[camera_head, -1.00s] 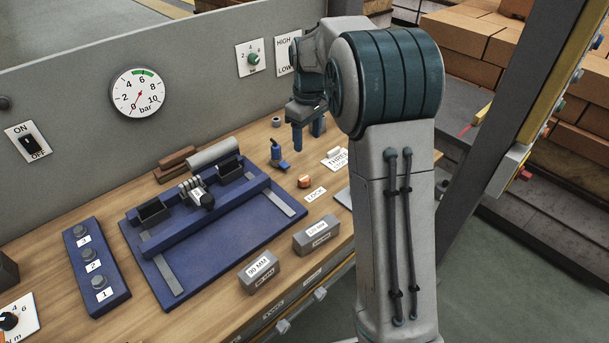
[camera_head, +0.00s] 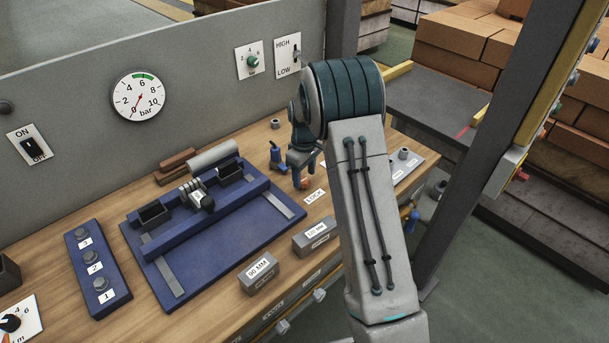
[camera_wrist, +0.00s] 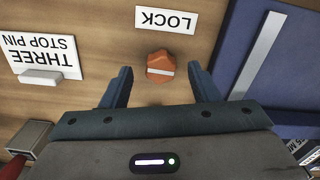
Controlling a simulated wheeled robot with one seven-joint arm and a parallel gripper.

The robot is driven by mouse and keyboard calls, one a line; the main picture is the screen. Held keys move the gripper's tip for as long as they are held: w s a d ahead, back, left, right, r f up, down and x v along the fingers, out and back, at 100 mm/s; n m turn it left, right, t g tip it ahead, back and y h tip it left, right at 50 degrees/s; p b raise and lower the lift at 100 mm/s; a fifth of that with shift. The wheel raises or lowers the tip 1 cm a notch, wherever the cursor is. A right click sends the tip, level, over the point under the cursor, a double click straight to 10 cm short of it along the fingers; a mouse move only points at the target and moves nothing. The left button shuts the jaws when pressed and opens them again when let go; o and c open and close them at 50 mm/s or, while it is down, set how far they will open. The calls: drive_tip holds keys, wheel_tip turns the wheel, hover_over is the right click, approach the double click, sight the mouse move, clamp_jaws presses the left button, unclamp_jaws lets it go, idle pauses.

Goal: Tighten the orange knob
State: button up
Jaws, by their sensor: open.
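The orange knob (camera_wrist: 160,66) sits on the wooden bench beside the LOCK label (camera_wrist: 166,20). In the wrist view it shows a pale stripe across its top. My gripper (camera_wrist: 160,84) is open, with one blue finger to each side of the knob and a gap on both sides. In the head view my gripper (camera_head: 300,178) is down over the knob (camera_head: 306,184), which is partly hidden by the fingers. How far the fingertips are above the bench I cannot tell.
A blue fixture plate (camera_head: 255,240) lies left of the knob, with a blue-handled clamp (camera_head: 277,155) close by. A THREE STOP PIN label (camera_wrist: 42,57) with a pale block is on the other side. Grey blocks (camera_head: 262,272) stand at the bench front.

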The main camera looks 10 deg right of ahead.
drive_tip(key=shift+f, duration=0.75)
drive_tip(key=c, duration=1)
